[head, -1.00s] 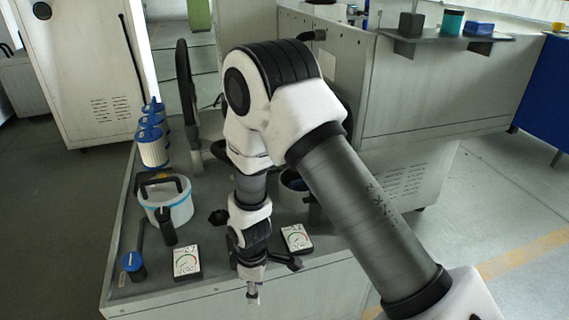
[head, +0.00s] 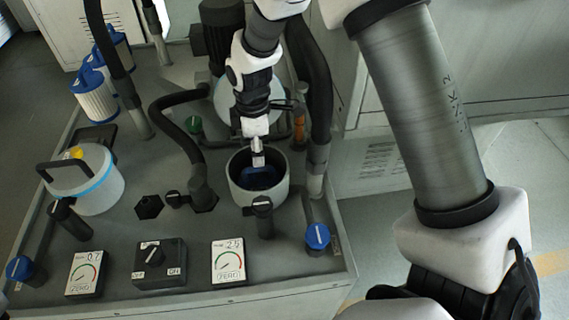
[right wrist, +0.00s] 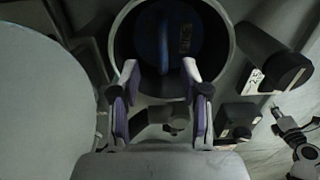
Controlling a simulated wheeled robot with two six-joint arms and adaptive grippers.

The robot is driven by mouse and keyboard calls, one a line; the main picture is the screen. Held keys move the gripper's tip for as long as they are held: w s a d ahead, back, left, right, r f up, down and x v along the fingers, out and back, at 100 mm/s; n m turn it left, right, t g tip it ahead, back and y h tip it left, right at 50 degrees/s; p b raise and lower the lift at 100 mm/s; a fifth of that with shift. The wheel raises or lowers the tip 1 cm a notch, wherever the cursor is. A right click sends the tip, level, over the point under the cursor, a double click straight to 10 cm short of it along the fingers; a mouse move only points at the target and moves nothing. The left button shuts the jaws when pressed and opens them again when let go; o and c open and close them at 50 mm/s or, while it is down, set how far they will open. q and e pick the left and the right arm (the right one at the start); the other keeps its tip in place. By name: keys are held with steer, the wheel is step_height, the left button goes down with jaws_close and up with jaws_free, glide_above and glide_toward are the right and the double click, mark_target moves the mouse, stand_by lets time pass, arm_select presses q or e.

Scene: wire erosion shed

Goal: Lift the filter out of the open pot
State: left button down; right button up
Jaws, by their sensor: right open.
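The open pot (head: 240,194) is a grey-white round pot with a dark inside, on the machine top in the middle of the head view. The blue-topped filter (head: 264,181) sits down inside it. In the right wrist view the filter (right wrist: 172,52) shows an upright blue handle and a small label. My right gripper (head: 258,160) points down over the pot's mouth. In the right wrist view its spread fingers (right wrist: 160,78) are on either side of the handle's line, open and empty. Whether they touch the filter cannot be told. My left gripper is not in view.
A closed white pot (head: 100,195) with a blue band and black handle stands left. Spare blue-and-white filters (head: 95,98) are behind it. Gauges (head: 229,262), a switch box (head: 160,262) and knobs line the front. Thick black hoses (head: 315,90) rise close beside the open pot.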

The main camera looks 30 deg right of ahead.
mark_target(258, 171)
steer(key=shift+s+f, duration=0.15)
steer(key=shift+f, duration=0.2)
step_height(258, 171, down, 6)
steer(key=shift+a+f+b, duration=0.15)
steer(key=shift+f+b, duration=0.1)
steer(key=shift+b, duration=0.35)
steer(key=shift+a, duration=0.1)
steer(key=shift+c, duration=0.7)
steer(key=shift+r, duration=0.1)
jaws_close()
